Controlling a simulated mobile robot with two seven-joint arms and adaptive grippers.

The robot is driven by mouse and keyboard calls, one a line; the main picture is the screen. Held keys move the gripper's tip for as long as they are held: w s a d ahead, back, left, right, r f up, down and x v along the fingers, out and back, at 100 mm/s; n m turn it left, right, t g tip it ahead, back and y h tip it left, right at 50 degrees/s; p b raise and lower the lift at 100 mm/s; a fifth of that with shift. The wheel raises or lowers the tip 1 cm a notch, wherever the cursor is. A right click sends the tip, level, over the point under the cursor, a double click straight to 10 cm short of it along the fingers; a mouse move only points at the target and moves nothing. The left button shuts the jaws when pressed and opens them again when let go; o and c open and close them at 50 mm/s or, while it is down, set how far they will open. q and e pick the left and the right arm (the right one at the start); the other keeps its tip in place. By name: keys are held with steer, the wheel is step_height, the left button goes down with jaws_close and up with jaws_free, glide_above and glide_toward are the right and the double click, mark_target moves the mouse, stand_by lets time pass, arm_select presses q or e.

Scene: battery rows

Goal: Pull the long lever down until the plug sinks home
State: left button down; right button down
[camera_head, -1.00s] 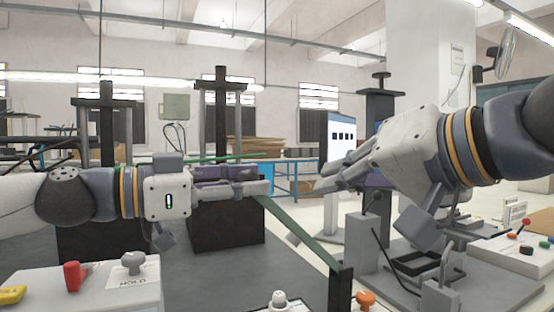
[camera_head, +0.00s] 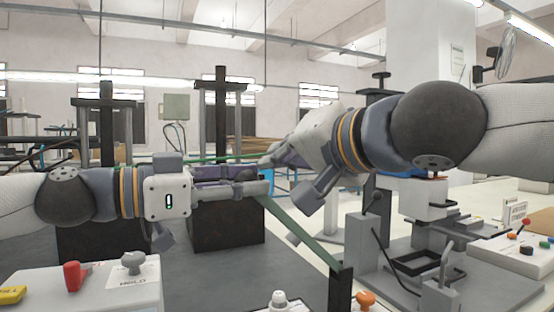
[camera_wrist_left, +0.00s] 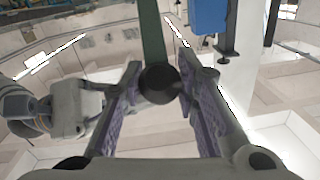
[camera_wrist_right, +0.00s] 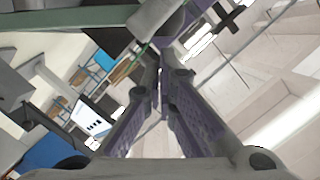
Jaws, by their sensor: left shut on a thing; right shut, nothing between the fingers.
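The long lever (camera_head: 300,228) is a green bar running from a black post at the front right up to my left gripper (camera_head: 262,186). In the left wrist view the green bar (camera_wrist_left: 153,35) ends in a dark round knob (camera_wrist_left: 160,82) between my left fingers, which are shut on it. My right gripper (camera_head: 272,157) is shut and empty, its tips just above and beside the left fingertips. The right wrist view shows its fingers (camera_wrist_right: 162,75) together, with the left gripper (camera_wrist_right: 155,18) close ahead. I cannot clearly make out the plug.
A white block (camera_head: 428,200) with blue and orange on top stands over a grey fixture (camera_head: 490,290) at the right, below my right arm. A button box (camera_head: 530,262) is at the far right. A white control box (camera_head: 130,290) with a red knob is at front left.

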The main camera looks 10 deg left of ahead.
arm_select(q)
steer(key=shift+f, duration=0.1)
steer(key=c, duration=1.2)
jaws_free()
